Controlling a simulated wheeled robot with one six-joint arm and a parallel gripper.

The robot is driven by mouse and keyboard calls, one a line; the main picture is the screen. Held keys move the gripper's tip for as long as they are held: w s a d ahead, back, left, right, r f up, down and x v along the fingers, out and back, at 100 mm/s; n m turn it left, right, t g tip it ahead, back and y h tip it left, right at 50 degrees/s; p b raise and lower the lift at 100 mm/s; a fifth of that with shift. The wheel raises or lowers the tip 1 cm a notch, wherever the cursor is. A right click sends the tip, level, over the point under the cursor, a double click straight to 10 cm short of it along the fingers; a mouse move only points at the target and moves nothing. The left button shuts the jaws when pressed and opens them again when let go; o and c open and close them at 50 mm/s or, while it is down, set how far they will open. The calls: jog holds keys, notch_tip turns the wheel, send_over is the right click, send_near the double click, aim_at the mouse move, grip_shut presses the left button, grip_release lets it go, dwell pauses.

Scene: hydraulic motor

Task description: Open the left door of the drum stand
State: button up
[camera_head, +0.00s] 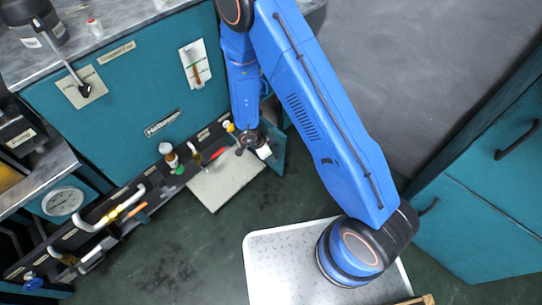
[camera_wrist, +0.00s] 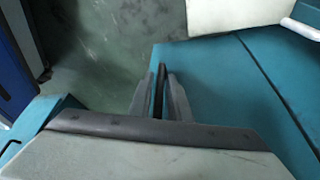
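The teal drum stand (camera_head: 125,120) fills the left of the head view, with a nameplate and a lever on its front. A teal door-like panel (camera_head: 277,150) stands out at its right end, beside my gripper (camera_head: 264,151). In the wrist view my gripper (camera_wrist: 159,97) has its grey fingers on either side of a thin dark bar (camera_wrist: 159,88), at the edge of a teal panel (camera_wrist: 215,75). The bar looks like a handle or a door edge; I cannot tell which. Whether the fingers press on it is unclear. My arm hides part of the stand's right end.
A cream flat panel (camera_head: 226,181) lies low beside the dark tool rail (camera_head: 135,195), which carries bottles and tools. Teal cabinets (camera_head: 490,190) with dark handles stand at the right. Dark green floor (camera_head: 180,250) is clear in front of the stand.

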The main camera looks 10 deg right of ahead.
jog(key=shift+r, duration=0.1)
jog(key=v, duration=1.7)
jog(key=shift+a, duration=0.2)
